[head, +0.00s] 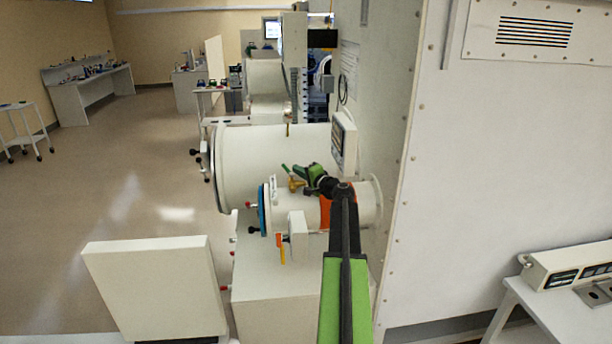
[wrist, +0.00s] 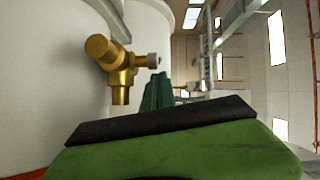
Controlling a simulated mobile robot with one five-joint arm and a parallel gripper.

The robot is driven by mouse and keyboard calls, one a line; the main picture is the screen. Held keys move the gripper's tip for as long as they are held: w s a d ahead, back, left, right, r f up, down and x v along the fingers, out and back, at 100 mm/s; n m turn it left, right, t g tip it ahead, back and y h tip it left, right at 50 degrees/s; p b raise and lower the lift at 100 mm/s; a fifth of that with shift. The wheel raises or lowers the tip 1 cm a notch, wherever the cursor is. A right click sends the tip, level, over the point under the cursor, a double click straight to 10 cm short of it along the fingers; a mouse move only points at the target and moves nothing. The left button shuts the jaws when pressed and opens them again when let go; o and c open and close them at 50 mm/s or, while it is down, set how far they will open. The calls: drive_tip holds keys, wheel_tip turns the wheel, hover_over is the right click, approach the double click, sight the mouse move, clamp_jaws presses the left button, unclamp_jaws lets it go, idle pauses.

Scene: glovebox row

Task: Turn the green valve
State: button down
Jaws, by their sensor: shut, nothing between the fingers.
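The valve has a brass body (head: 296,184) on top of the small white cylinder, with a short green bar (head: 285,167) just above and left of it that looks like its handle. In the wrist view the brass body (wrist: 118,66) is large at the upper left, with a grey stub on its right side. My gripper (head: 306,174) is shut and empty, close to the right of the valve. In the wrist view its dark green fingers (wrist: 158,92) are together, right of and below the brass body. I cannot tell whether they touch the valve.
The small cylinder (head: 366,203) projects left from the white wall panel (head: 385,110), in front of a larger cylinder (head: 255,150). A grey-white screen unit (head: 344,143) hangs close behind my arm. An orange handle (head: 281,249) hangs below. Open floor (head: 120,180) lies left.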

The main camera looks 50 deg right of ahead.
sight(288, 170)
drive_tip(key=shift+w+d+f, duration=0.1)
drive_tip(key=shift+w+d, duration=0.05)
drive_tip(key=shift+w, duration=0.5)
drive_tip(key=shift+w+d, duration=0.1)
drive_tip(key=shift+w, duration=0.5)
drive_tip(key=shift+w+a, duration=0.55)
drive_tip(key=shift+w, duration=0.05)
drive_tip(key=shift+s, duration=0.1)
